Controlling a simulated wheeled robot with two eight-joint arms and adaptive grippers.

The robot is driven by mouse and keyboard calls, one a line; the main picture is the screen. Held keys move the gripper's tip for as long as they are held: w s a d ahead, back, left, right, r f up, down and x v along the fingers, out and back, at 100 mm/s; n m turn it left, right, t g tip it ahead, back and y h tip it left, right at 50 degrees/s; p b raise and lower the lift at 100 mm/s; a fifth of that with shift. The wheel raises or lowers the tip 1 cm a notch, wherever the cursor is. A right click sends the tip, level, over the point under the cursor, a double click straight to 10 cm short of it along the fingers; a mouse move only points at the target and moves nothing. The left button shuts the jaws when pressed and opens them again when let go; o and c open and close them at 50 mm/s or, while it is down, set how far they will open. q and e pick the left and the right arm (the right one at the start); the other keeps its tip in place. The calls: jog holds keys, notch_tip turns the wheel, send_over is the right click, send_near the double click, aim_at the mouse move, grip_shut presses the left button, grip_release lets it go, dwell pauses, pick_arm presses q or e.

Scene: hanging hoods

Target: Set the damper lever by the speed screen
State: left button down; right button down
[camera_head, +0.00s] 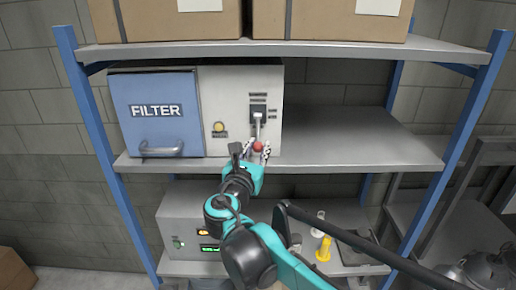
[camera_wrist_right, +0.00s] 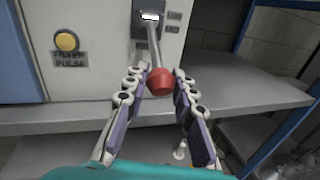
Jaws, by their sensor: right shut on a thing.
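The damper lever (camera_head: 258,128) is a grey metal rod with a red knob (camera_head: 258,146) on the pale cabinet (camera_head: 238,82) of the middle shelf. It comes out of a dark slot plate (camera_wrist_right: 147,22) and hangs down, with small labels beside and above the plate. My right gripper (camera_wrist_right: 160,84) is shut on the red knob, one finger on each side. A lit green screen (camera_head: 210,248) is on the grey box (camera_head: 180,215) on the lower shelf, partly behind my arm; its text is too small to read. My left gripper is not in view.
A blue FILTER door (camera_head: 155,90) with a handle is left of the lever. A yellow FILTER PULSE button (camera_wrist_right: 66,41) is close by. The middle shelf (camera_head: 350,135) is bare to the right. A yellow bottle (camera_head: 324,248) stands below. Cardboard boxes (camera_head: 330,20) are above.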

aim_at(258, 146)
jog(key=shift+s+r+n+g+p, duration=0.2)
jog(key=shift+r+g+p, duration=0.5)
jog(key=shift+p, duration=0.5)
jog(key=shift+s+r+n+g+p, duration=0.1)
jog(key=shift+s+r+g+p, duration=0.2)
jog(key=shift+r+g+p, duration=0.65)
jog(key=shift+t+p, duration=0.35)
jog(key=c, duration=1.2)
grip_release()
jog(key=shift+s, duration=0.1)
jog(key=shift+s, duration=0.1)
jog(key=v, duration=1.2)
jog(key=shift+d, duration=0.2)
